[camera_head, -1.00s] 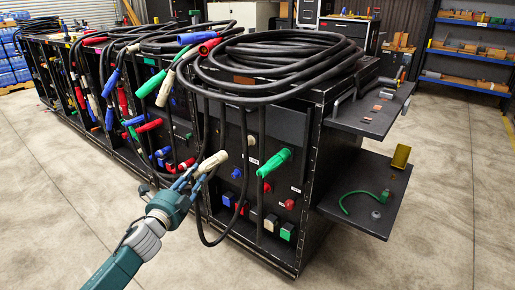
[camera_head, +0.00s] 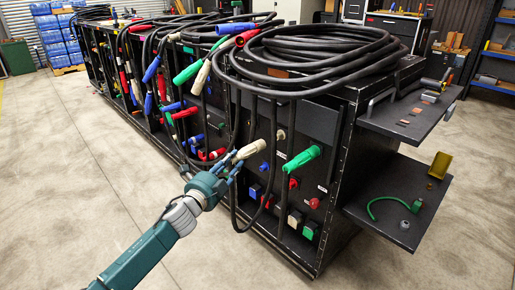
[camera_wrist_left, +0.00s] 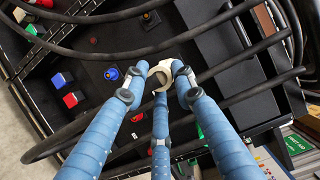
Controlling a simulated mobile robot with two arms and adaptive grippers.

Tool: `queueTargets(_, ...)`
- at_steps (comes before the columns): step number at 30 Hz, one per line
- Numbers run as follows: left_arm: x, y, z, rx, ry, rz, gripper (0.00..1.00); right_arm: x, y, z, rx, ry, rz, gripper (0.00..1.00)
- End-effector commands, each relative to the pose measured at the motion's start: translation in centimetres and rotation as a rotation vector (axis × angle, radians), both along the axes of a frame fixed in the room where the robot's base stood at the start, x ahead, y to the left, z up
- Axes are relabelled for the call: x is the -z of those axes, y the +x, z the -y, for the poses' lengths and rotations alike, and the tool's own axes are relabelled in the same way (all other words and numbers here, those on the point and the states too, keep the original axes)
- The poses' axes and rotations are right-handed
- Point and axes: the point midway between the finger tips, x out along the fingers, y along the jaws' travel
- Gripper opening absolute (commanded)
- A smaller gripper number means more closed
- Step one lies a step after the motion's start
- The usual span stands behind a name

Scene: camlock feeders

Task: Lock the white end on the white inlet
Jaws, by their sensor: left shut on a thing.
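My left gripper (camera_head: 231,167) is shut on the white end (camera_head: 249,149), a pale cable connector, in front of the feeder cabinet's panel. The white end points up and right, towards the pale white inlet (camera_head: 281,134) on the panel. In the head view a gap shows between them, though depth is hard to judge. In the left wrist view the blue fingers (camera_wrist_left: 155,88) close around the pale ring of the white end (camera_wrist_left: 160,70). I cannot make out the white inlet surely in that view. My right gripper is not in view.
A green connector (camera_head: 302,158) sits on the panel right of the white inlet. A blue inlet (camera_head: 264,167) and a red inlet (camera_head: 294,183) are lower. Black cables (camera_head: 300,55) lie coiled on top and hang before the panel. Two shelves (camera_head: 398,195) jut out at right.

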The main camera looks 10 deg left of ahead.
Motion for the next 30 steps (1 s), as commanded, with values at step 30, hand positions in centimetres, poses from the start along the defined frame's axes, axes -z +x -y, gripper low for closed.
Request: queueTargets(30, -0.1, 4.2, 3.0, 0.027, 0.0, 0.013, 0.0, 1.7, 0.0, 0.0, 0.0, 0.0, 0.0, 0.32)
